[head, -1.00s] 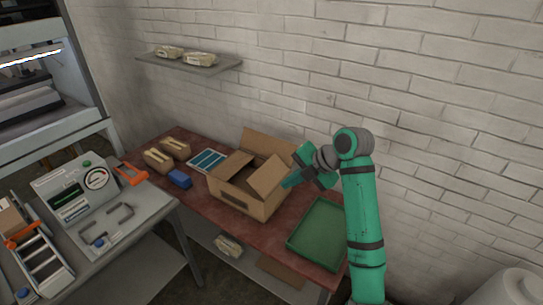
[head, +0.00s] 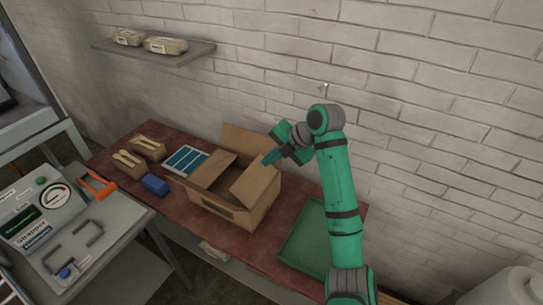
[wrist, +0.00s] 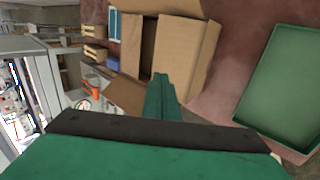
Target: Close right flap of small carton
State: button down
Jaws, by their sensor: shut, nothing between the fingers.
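The small carton (head: 225,212) is an open brown cardboard box on the red table. Its right flap (head: 254,180) slants up at the right side of the opening; the back flap (head: 243,142) stands up. My gripper (head: 267,161) is shut and empty, close to the upper edge of the right flap; I cannot tell whether it touches it. In the wrist view, the green fingers (wrist: 164,92) point at the carton (wrist: 137,48), overlapping its near right part. The right flap (wrist: 182,50) shows there beside the dark opening, and my fingers hide part of the near side.
A green tray (head: 303,244) lies right of the carton. A blue box (head: 155,185), brown packs (head: 137,152) and a blue-white sheet (head: 186,161) lie left. The brick wall (head: 420,110) stands behind the table (head: 120,168). A grey bench (head: 118,238) stands at the left.

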aim_at(248, 174)
jog(key=x, duration=0.9)
jog(key=shift+s+a+f, duration=0.1)
jog(key=shift+s+a, duration=0.05)
jog(key=shift+a, duration=0.05)
jog(key=shift+a+f, duration=0.1)
jog(key=shift+f, duration=0.1)
